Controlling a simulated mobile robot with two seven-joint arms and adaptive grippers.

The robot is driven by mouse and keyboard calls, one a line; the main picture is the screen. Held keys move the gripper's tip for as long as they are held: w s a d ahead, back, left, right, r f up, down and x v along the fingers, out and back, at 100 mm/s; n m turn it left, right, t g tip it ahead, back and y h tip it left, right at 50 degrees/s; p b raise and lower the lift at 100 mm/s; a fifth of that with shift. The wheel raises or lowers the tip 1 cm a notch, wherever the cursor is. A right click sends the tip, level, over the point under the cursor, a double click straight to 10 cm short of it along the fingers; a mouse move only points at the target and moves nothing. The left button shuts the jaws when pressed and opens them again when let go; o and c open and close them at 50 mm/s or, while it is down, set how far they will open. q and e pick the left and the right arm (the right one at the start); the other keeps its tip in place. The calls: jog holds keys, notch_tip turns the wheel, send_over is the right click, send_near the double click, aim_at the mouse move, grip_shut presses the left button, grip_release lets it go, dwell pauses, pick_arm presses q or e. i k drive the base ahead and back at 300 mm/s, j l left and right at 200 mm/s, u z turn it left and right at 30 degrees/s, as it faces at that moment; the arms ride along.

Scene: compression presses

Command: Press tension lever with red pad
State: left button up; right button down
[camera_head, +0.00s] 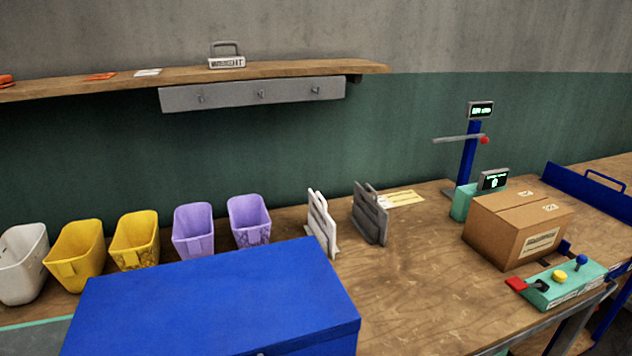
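A teal control box (563,287) sits near the front edge of the bench at the right. A black lever with a red pad (516,283) sticks out at its left end. A yellow button (560,275) and a blue ball knob (581,260) are on its top. Farther back, a blue post (468,155) carries a grey horizontal bar with a red ball end (485,140). Which part is the tension lever is not labelled legibly. Neither of my grippers is in view.
A cardboard box (490,222) stands directly behind the control box. A blue case (210,305) fills the front left. Several bins (137,240) line the back left. Grey and white holders (370,212) stand mid-bench. Bare wood (410,270) lies left of the cardboard box.

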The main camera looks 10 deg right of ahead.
aim_at(515, 282)
jog(key=k+l+z, duration=0.1)
jog(key=l+z, duration=1.25)
jog(key=i+j, duration=0.05)
jog(key=j, duration=0.05)
